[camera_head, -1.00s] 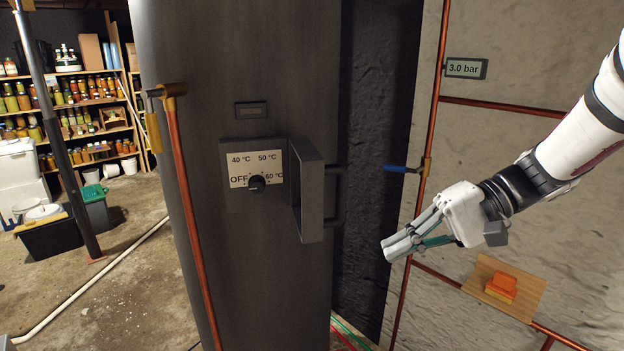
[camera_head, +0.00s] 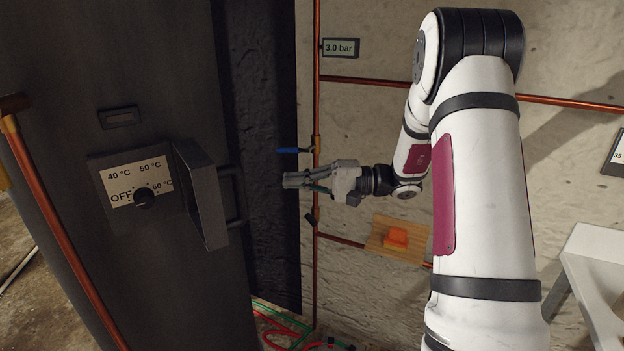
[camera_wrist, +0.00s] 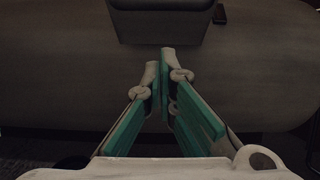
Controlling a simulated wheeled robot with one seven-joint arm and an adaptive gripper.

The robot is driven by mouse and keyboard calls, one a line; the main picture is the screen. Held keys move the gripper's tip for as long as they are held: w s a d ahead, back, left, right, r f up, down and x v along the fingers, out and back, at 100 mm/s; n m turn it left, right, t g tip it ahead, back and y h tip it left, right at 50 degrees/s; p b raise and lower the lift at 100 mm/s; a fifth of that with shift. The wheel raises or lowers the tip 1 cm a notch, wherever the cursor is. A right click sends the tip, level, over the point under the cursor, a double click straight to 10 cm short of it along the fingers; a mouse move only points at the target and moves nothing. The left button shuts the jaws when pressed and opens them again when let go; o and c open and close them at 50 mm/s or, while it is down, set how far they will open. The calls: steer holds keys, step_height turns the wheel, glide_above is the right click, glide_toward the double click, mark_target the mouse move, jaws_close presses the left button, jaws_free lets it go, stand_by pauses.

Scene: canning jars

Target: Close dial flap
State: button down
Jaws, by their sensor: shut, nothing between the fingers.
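The dial flap (camera_head: 203,196) is a dark grey hinged cover on the front of the dark boiler (camera_head: 60,90). It stands open, swung out to the right of the dial panel. The black dial knob (camera_head: 144,197) is uncovered and sits near the OFF mark. My gripper (camera_head: 285,180) is shut and empty, to the right of the flap and apart from it in the head view. In the wrist view the closed fingertips (camera_wrist: 166,50) point at a dark box-like part, likely the flap (camera_wrist: 160,22), at the top.
A dark handle (camera_head: 232,195) sticks out just right of the flap. A copper pipe (camera_head: 317,100) with a blue valve lever (camera_head: 290,150) runs behind my gripper. An orange object (camera_head: 397,238) rests on a wooden board. Red and green hoses lie on the floor.

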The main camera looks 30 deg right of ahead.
steer(key=a+p, duration=0.2)
steer(key=a, duration=0.5)
steer(key=shift+w, duration=0.3)
steer(key=shift+a, duration=0.15)
steer(key=shift+s, duration=0.1)
